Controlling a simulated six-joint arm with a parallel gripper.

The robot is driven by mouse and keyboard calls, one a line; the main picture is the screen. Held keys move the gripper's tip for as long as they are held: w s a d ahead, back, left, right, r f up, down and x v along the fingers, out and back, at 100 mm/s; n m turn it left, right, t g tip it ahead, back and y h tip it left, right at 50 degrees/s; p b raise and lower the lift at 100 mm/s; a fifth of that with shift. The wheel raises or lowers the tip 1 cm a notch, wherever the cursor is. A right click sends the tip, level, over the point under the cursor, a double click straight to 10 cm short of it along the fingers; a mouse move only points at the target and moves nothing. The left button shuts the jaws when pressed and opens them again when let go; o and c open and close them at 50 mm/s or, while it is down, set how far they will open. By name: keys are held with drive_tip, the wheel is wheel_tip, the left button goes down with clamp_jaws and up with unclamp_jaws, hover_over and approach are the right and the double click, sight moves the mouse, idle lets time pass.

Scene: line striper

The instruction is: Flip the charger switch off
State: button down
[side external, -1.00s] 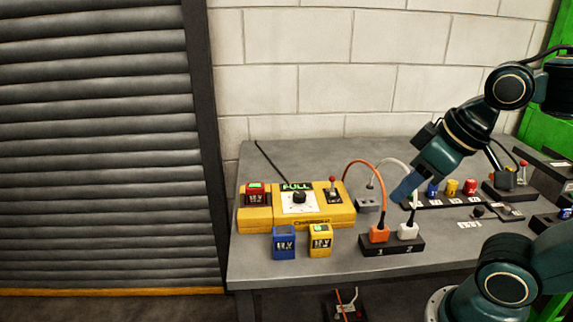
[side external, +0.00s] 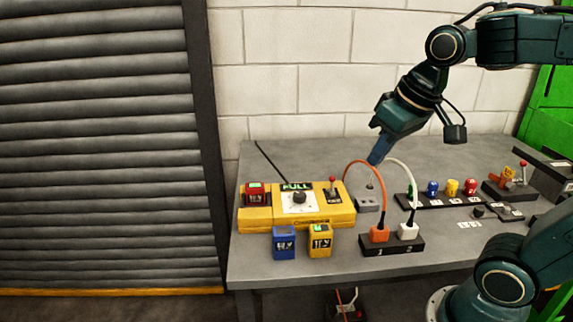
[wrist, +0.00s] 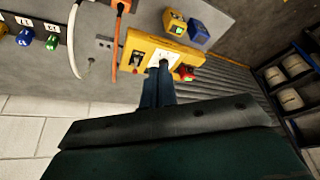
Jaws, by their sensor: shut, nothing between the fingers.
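The yellow charger (side external: 312,222) sits at the left of the bench, with a dial, a green display reading FULL and a red battery in its left end. Its switch (side external: 332,187) is a lever with a red ball, standing upright at the charger's right end. In the wrist view the charger (wrist: 134,42) lies just beyond my fingers, and the switch (wrist: 136,60) is left of their tips. My gripper (side external: 375,160) is shut and empty, pointing down, above and to the right of the switch and apart from it. It also shows in the wrist view (wrist: 160,70).
A blue battery (side external: 284,243) and a yellow battery (side external: 320,240) stand before the charger. Orange (side external: 350,164) and white (side external: 412,180) cables arch from a black socket strip (side external: 393,250) right of it. A small grey box (side external: 367,205) sits behind the strip. Coloured knobs stand farther right.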

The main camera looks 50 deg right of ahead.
drive_tip(key=w+d+m+g, duration=0.25)
drive_tip(key=w+d, duration=0.45)
drive_tip(key=w, duration=0.5)
drive_tip(key=m, duration=0.3)
hover_over(332, 186)
drive_tip(key=w+d, duration=0.4)
drive_tip(key=w, duration=0.1)
wheel_tip(332, 186, down, 7)
drive_tip(key=shift+s+g, duration=0.2)
drive_tip(key=shift+g, duration=0.25)
drive_tip(key=shift+d+f, duration=0.1)
drive_tip(key=shift+s+a+f, duration=0.35)
drive_tip(key=shift+f, duration=1.1)
drive_tip(key=shift+s+a+f, duration=0.3)
drive_tip(key=shift+s+f, duration=0.1)
drive_tip(key=shift+f, duration=1.05)
drive_tip(key=shift+s+a+f, duration=0.35)
drive_tip(key=shift+f, duration=1.1)
